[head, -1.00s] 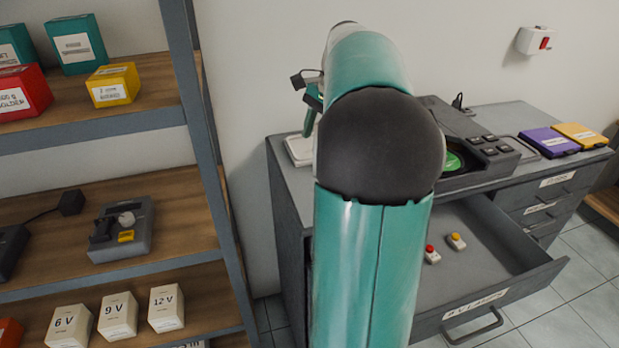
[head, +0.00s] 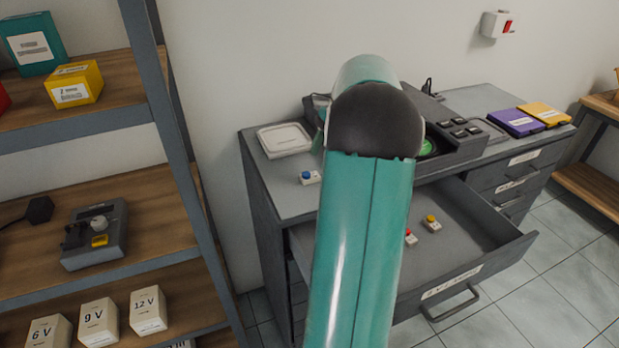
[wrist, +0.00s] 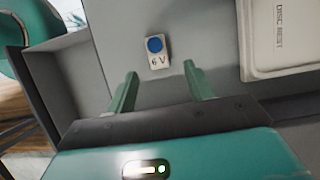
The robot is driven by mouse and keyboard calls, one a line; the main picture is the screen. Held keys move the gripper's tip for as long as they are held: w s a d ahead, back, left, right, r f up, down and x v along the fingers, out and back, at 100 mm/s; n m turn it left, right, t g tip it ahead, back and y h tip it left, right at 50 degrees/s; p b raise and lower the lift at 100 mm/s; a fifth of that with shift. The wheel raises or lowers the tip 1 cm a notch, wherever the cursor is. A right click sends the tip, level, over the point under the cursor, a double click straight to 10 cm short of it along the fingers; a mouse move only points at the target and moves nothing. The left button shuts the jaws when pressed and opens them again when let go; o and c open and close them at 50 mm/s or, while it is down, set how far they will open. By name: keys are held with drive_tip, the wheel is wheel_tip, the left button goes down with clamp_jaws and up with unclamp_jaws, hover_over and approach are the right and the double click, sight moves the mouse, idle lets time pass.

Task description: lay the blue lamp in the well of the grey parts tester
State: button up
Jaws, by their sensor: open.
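The blue lamp (head: 309,177), a blue cap on a small white base, sits on the grey cabinet top near its left front edge. In the wrist view the lamp (wrist: 155,47) reads "6 V" and lies just beyond my gripper (wrist: 160,80), between the lines of its two fingers. My gripper is open and empty, apart from the lamp.
A white tray marked "DISC REST" (wrist: 280,62) lies beside the lamp. A dark player (head: 480,147) with a green disc stands further right on the cabinet. The open drawer (head: 465,235) holds a red and a yellow lamp. Voltage boxes (head: 98,322) fill the lower shelf.

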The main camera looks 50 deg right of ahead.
sight(312, 175)
drive_tip(key=x, duration=0.5)
drive_tip(key=shift+s+a, duration=0.1)
drive_tip(key=c, duration=1.1)
drive_tip(key=shift+c, duration=0.2)
drive_tip(key=shift+r, duration=0.5)
wheel_tip(312, 175, up, 2)
drive_tip(key=shift+r, duration=0.2)
drive_tip(key=s+a+r, duration=0.6)
drive_tip(key=a+r, duration=0.3)
drive_tip(key=a, duration=0.3)
drive_tip(key=shift+a+r, duration=0.3)
drive_tip(key=shift+a, duration=0.1)
